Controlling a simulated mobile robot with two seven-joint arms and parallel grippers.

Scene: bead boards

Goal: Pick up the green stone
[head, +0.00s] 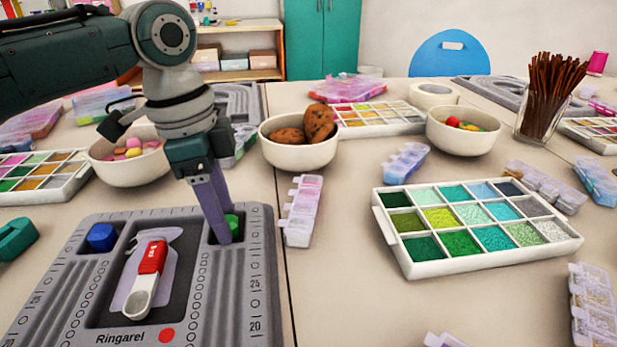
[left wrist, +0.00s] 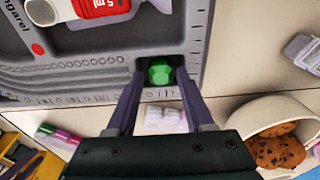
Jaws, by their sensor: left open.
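The green stone (head: 233,222) sits in the upper right compartment of the grey bead board (head: 262,290). My left gripper (head: 226,240) points down into that compartment, and a finger hides part of the stone. In the left wrist view the green stone (left wrist: 160,72) shows between the two spread fingers of the left gripper (left wrist: 160,78). The fingers stand apart on either side of it; I cannot tell whether either touches it. My right gripper is not in view.
The board also holds a blue stone (head: 102,237) and a red-and-white tool (head: 150,265) in its middle recess. A lidded pill box (head: 302,210) stands close to the right. A bowl with brown cookies (head: 298,145) is behind. A bead tray (head: 480,263) lies further right.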

